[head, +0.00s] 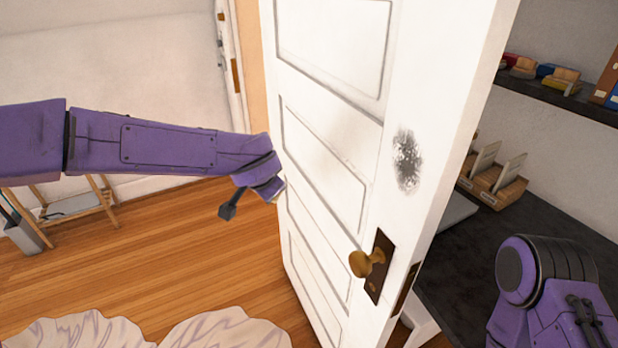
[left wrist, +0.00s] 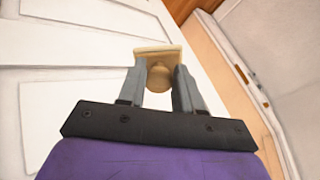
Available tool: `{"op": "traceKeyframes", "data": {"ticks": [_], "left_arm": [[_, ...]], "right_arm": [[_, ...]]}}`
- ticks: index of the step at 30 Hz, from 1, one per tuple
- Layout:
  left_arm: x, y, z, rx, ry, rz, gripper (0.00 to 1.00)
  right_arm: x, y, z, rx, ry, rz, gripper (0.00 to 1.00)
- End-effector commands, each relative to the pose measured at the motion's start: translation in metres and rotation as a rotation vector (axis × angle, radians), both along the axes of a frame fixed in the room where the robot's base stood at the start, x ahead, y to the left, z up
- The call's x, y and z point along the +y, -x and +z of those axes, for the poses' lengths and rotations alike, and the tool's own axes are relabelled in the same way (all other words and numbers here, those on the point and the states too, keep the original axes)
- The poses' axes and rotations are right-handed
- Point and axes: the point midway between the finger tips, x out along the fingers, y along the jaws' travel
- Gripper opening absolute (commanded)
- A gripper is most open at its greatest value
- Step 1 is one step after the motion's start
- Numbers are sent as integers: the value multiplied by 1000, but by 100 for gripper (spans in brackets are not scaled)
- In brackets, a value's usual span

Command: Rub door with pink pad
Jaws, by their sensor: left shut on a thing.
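The white panelled door (head: 336,130) stands ajar in the middle of the head view, with a brass knob (head: 367,262) on a dark plate. A dark grey smudge (head: 406,160) marks its face above the knob. My left gripper (head: 275,190) is beside the door's left part, left of the smudge. In the left wrist view, my left gripper (left wrist: 159,76) is shut on the round knob of a flat, beige-looking pad (left wrist: 158,51). The pad is close to the door panels; I cannot tell whether it touches. My right gripper is out of view.
A dark counter (head: 455,270) with wooden holders (head: 492,184) is behind the door at right, under a shelf (head: 560,98). A pale crumpled rug (head: 225,328) lies on the wooden floor (head: 180,250). A small wooden rack (head: 75,205) stands at left.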

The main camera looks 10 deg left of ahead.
Motion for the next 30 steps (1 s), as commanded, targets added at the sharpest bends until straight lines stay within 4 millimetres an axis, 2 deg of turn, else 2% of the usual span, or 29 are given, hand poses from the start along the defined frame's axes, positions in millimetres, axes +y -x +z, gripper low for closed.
{"op": "traceKeyframes", "data": {"ticks": [3,6,11,16,21,24,30], "left_arm": [[-21,6,38,-196,-24,-249,10],[-40,17,62,-342,-3,-441,10],[-63,36,86,-498,58,-650,10],[-87,68,110,-667,164,-871,10],[-108,108,124,-805,285,-1047,10],[-116,125,126,-852,333,-1105,10],[-124,135,127,-886,361,-1145,10]], "right_arm": [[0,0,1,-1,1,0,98],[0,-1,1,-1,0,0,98],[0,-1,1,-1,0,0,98],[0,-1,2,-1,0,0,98],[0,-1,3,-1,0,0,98],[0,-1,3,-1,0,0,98],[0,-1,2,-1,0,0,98]]}}
